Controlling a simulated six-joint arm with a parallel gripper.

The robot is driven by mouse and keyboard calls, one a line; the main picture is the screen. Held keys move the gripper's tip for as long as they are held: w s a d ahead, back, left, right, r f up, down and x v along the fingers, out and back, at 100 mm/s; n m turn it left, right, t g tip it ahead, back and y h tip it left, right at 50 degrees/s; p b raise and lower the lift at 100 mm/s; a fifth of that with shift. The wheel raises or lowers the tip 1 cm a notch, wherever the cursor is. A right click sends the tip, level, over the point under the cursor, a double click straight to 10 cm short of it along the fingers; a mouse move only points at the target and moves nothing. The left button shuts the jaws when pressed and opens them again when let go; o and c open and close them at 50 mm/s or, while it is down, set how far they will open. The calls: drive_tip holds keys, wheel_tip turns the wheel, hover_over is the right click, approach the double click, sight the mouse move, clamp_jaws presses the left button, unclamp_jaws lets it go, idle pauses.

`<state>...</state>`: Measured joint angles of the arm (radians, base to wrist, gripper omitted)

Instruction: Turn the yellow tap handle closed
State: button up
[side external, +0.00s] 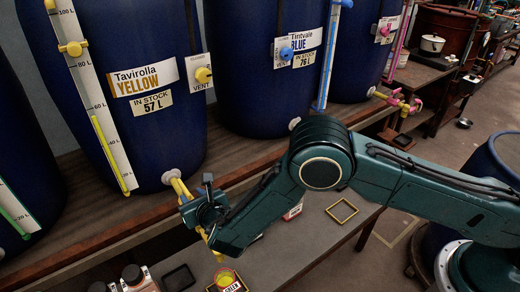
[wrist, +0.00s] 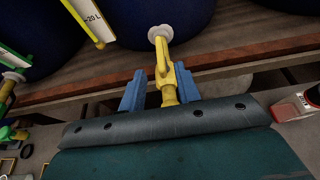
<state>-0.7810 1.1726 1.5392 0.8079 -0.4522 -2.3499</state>
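The yellow tap (side external: 178,187) sticks out from a white fitting low on the blue vat labelled Tavirolla YELLOW (side external: 150,30). In the wrist view the yellow tap (wrist: 162,58) runs from the vat down between my fingers. My gripper (wrist: 160,88) is open, with one blue finger on each side of the tap. A gap shows at the left finger; the right finger is very close to the yellow part, and I cannot tell whether it touches. In the side view my gripper (side external: 203,203) covers much of the tap and its handle.
A brown wooden shelf (side external: 80,240) bears the vats. A blue-labelled vat (side external: 255,90) stands to the right, with a pink-and-yellow tap (side external: 398,101) beyond it. A grey bench (side external: 310,235) below holds a yellow square frame (side external: 342,211) and small containers. A green tap (wrist: 12,133) is at the wrist view's left.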

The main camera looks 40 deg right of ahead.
sight(185, 190)
drive_tip(key=shift+x, duration=4.25)
drive_tip(key=shift+c, duration=0.4)
clamp_jaws()
